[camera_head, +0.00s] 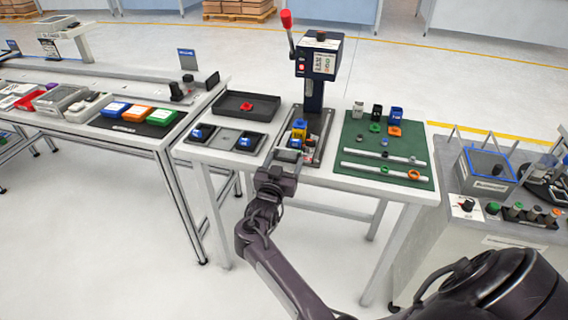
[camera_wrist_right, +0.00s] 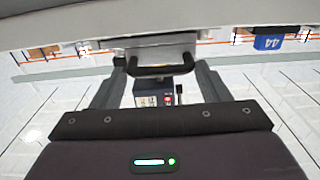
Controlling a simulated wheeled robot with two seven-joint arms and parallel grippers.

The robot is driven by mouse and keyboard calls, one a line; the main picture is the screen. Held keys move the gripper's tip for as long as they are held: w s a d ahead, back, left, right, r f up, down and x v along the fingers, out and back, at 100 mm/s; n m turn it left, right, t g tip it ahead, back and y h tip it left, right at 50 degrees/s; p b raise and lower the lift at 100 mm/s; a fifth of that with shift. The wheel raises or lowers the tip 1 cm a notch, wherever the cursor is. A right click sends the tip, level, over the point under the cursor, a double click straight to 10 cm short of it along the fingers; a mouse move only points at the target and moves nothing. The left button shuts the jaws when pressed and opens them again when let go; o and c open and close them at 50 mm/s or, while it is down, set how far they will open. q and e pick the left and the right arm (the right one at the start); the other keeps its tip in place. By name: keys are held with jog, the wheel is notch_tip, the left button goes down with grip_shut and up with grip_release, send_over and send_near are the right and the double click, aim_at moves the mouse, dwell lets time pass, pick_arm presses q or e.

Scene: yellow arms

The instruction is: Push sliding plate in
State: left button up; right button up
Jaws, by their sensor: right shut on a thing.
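The press (camera_head: 318,62) stands on the white table, a dark blue unit with a red-knobbed lever. The sliding plate (camera_head: 288,155) is at the front of its base, mostly hidden by my right gripper. Yellow, blue and orange parts (camera_head: 299,130) stand just behind. My right gripper (camera_head: 282,165) is at the table's front edge. In the right wrist view its fingers (camera_wrist_right: 160,80) are on either side of a black handle (camera_wrist_right: 160,70) on a metal front, and it is shut on this handle. My left gripper is not in view.
A black tray (camera_head: 246,106) and a grey tray with blue parts (camera_head: 222,138) lie left of the press. A green mat (camera_head: 382,165) with rails and small coloured parts lies right. A side table (camera_head: 110,137) with coloured boxes stands further left. Floor in front is clear.

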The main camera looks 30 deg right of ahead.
aim_at(289, 154)
jog(key=shift+w+d+f+b, duration=0.2)
jog(key=shift+d+b, duration=0.1)
jog(key=shift+d, duration=0.05)
jog(key=shift+c, duration=0.2)
jog(key=b+x, duration=0.1)
jog(key=x, duration=0.1)
jog(key=b+x, duration=0.1)
jog(key=x, duration=0.1)
jog(key=b+x, duration=0.2)
jog(key=x, duration=0.1)
jog(key=shift+d+f, duration=0.1)
jog(key=shift+f, duration=0.15)
jog(key=shift+w+d+r, duration=0.2)
jog(key=shift+w+d, duration=0.05)
jog(key=o, duration=1.1)
jog(key=v, duration=0.7)
jog(key=shift+s+a+b, duration=0.2)
jog(key=shift+a+b, duration=0.05)
jog(key=shift+b, duration=0.05)
